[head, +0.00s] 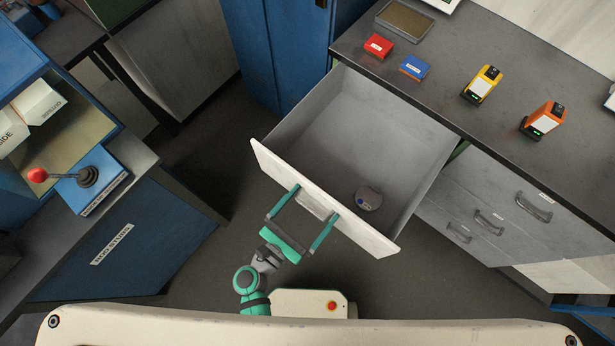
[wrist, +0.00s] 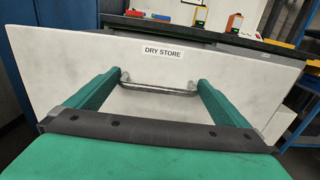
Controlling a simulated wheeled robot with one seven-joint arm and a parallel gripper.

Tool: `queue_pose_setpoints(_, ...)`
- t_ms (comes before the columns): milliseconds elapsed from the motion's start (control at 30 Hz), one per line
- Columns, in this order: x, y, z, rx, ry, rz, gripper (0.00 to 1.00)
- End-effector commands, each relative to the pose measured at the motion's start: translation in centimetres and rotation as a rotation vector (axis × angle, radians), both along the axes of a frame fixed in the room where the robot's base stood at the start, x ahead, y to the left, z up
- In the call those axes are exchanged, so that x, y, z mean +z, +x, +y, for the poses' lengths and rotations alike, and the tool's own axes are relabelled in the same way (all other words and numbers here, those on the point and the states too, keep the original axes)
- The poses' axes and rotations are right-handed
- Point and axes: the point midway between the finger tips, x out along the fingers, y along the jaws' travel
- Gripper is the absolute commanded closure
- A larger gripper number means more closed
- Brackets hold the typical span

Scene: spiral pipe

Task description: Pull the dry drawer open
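The dry drawer, labelled DRY STORE in the wrist view (wrist: 75,65), stands pulled far out from the counter in the head view, its white front (head: 368,236) towards me. Its metal bar handle (wrist: 160,86) also shows in the head view (head: 314,206). My gripper (head: 317,202) is at the drawer front with its green fingers wide apart, one by each end of the handle. Whether the fingertips touch the handle is hard to tell. A round grey device (head: 369,198) lies inside the drawer, near its front right; the rest of the drawer floor looks bare.
The dark counter (head: 455,95) holds a red box (head: 379,45), a blue box (head: 415,67), a yellow device (head: 482,85) and an orange device (head: 542,119). Closed grey drawers (head: 490,205) are at right. A blue bench with a red-knobbed lever (head: 88,176) stands left. Dark floor lies between.

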Motion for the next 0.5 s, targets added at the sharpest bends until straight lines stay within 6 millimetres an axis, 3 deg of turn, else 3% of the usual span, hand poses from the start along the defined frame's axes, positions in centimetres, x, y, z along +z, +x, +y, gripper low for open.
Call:
queue_pose_setpoints(167,-0.1,-1.1,0.9,0.002,0.000,0.002,0.00)
queue_pose_setpoints(500,-0.1,-6.0,4.5,-0.002,0.000,0.004,0.00)
